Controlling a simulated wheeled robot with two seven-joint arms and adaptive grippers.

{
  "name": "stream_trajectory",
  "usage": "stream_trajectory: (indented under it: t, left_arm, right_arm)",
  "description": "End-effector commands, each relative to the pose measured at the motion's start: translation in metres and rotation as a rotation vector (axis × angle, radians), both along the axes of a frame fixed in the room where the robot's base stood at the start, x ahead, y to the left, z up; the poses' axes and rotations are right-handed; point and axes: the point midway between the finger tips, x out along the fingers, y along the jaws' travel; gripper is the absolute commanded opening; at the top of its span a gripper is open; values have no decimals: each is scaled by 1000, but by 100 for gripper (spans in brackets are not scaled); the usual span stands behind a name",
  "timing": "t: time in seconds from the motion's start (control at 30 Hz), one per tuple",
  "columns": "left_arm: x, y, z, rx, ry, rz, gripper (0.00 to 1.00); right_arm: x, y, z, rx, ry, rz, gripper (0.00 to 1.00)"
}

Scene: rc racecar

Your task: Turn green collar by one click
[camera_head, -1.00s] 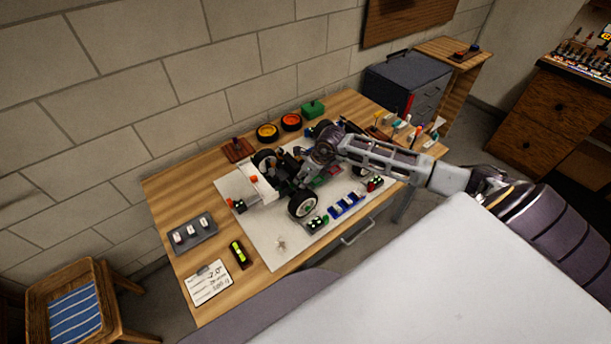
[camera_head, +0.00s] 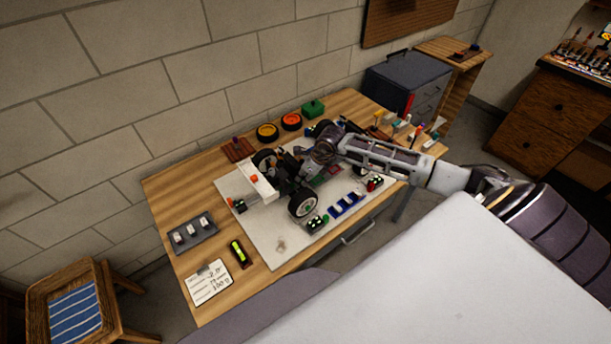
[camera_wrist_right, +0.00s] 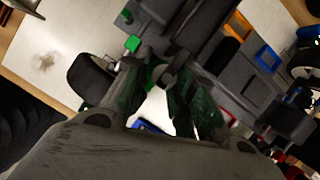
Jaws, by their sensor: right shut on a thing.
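The RC car (camera_head: 262,181) stands on a pale mat (camera_head: 262,236) on the workbench, with black wheels and a white wing with an orange spot. My right gripper (camera_head: 308,171) reaches in from the right, over the middle of the car. In the right wrist view, my right gripper (camera_wrist_right: 158,75) has its fingers close together on a small green part, which looks like the green collar (camera_wrist_right: 155,72). The fingers hide most of it, so its turn angle cannot be told. My left gripper is not in view.
A grey block with white pieces (camera_head: 192,234), a yellow-green level (camera_head: 238,253) and a note card (camera_head: 208,282) lie at the front left. Blue bins (camera_head: 346,205) sit right of the car.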

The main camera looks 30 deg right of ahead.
Motion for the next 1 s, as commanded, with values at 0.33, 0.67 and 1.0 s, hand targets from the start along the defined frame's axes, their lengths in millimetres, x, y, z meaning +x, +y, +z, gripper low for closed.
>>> stream_trajectory:
  t: [0.33, 0.67, 1.0]
  left_arm:
    - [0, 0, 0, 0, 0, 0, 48]
    - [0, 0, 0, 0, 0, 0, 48]
    - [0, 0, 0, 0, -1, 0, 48]
  right_arm:
    - [0, 0, 0, -1, 0, 0, 2]
    - [0, 0, 0, -1, 0, 0, 2]
    - [0, 0, 0, -1, 0, 0, 37]
